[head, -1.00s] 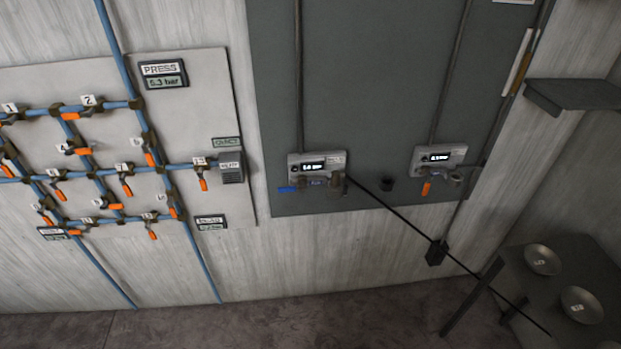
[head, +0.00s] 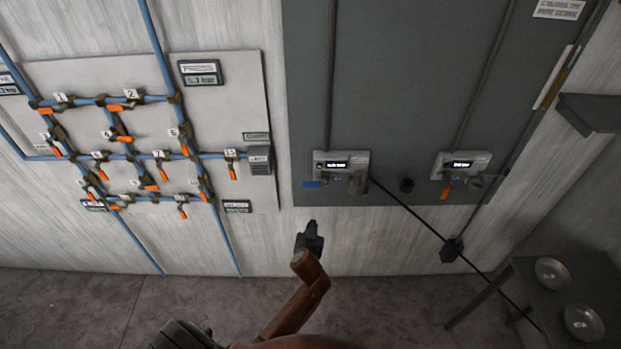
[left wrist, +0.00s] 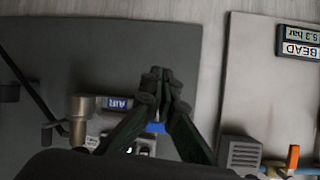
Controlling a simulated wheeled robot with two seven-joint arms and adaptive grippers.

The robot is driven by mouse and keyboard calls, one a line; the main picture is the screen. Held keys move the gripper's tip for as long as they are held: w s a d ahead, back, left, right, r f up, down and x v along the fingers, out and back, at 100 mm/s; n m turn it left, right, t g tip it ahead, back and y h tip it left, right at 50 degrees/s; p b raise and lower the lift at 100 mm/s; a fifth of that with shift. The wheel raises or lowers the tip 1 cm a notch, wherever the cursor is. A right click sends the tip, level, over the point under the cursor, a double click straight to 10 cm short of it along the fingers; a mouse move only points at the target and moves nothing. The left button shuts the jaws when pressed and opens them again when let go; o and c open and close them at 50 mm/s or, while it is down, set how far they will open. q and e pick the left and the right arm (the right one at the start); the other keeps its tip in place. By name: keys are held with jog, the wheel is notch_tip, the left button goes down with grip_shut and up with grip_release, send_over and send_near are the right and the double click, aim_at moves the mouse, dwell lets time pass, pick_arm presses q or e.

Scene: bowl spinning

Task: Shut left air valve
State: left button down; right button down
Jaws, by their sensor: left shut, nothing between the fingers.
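The left air unit (head: 342,165) is a pale box with a small lit display, low on the dark wall panel. Its blue valve handle (head: 312,184) sticks out sideways to the left below the box. My left gripper (head: 311,226) is below the handle in the head view, pointing up at the wall, shut and empty. In the left wrist view, the shut fingertips (left wrist: 162,78) partly cover the blue handle (left wrist: 155,127), and an "AIR" label (left wrist: 118,103) shows beside them. I cannot tell the gap between fingers and handle. My right gripper is not in view.
A second unit with an orange handle (head: 446,193) is on the panel to the right. A light board of blue pipes (head: 232,97) with several orange-handled valves is to the left. A black rod (head: 408,210) slants down to a table with bowls (head: 552,271).

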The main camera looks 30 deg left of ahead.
pick_arm(q)
notch_tip(320, 180, up, 18)
jog(key=a+n+t+y+p, duration=0.1)
jog(key=a+n+t+y, duration=0.1)
jog(key=n, duration=0.1)
jog(key=p, duration=0.2)
send_over(309, 184)
jog(key=s, duration=0.2)
notch_tip(309, 184, down, 2)
jog(key=shift+w+d+f+p, duration=0.1)
jog(key=shift+d+f+p, duration=0.15)
jog(key=shift+f, duration=0.95)
jog(key=shift+w+d+f+p, duration=0.1)
jog(key=shift+d+f+p, duration=0.1)
jog(key=shift+f, duration=0.95)
jog(key=shift+d, duration=0.2)
jog(key=shift+a+f+b, duration=0.15)
jog(key=shift+a+b, duration=0.1)
jog(key=shift+b, duration=0.15)
jog(key=shift+s, duration=0.1)
